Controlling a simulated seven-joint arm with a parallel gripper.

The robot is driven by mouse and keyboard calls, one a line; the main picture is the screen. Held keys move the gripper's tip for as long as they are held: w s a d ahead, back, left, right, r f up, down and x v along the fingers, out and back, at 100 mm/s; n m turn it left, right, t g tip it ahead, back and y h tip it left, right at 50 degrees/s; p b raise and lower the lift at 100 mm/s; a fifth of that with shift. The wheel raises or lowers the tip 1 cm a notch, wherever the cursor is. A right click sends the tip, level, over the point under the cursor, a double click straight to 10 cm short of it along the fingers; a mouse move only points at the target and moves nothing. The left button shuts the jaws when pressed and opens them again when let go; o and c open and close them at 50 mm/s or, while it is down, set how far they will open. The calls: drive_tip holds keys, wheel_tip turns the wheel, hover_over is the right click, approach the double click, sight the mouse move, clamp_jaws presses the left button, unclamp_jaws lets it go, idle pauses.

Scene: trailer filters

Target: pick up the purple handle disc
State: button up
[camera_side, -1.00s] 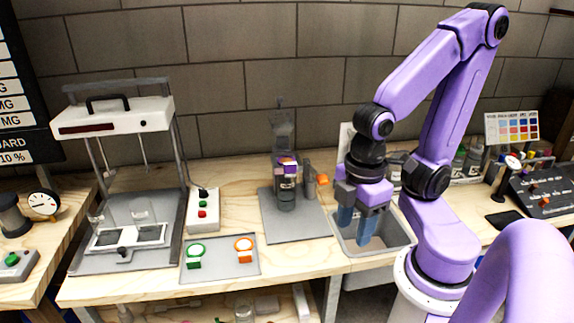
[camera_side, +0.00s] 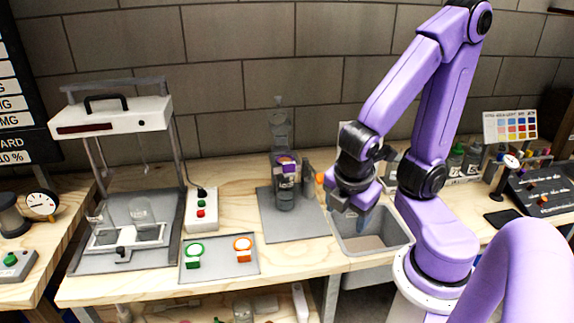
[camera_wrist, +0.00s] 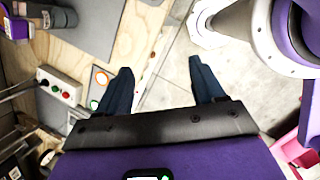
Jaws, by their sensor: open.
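A green-handled disc (camera_side: 194,252) and an orange-handled disc (camera_side: 243,246) sit on a grey mat (camera_side: 219,268) at the front. My gripper (camera_side: 352,210) is open, to the right of the cylinder and above the grey bin, tilted. In the wrist view, my gripper (camera_wrist: 160,66) has its fingers spread with only floor and bench edge between them. The orange ring (camera_wrist: 100,77) shows beside the left finger.
The grey bin (camera_side: 402,242) lies under my gripper. A framed press-like stand (camera_side: 112,116) holds glassware at left. A button box (camera_side: 202,210) stands beside it. An orange knob (camera_side: 320,178) is between cylinder and gripper. The bench front right of the mat is clear.

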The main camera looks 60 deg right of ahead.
drive_tip(key=w+d+n+t+h, duration=0.3)
drive_tip(key=w+d+n+h, duration=0.1)
drive_tip(key=w, duration=0.1)
drive_tip(key=n+t+h, duration=0.2)
drive_tip(key=n+t, duration=0.3)
drive_tip(key=n, duration=0.2)
approach(289, 165)
drive_tip(key=shift+x, duration=4.8)
drive_tip(key=c, duration=1.1)
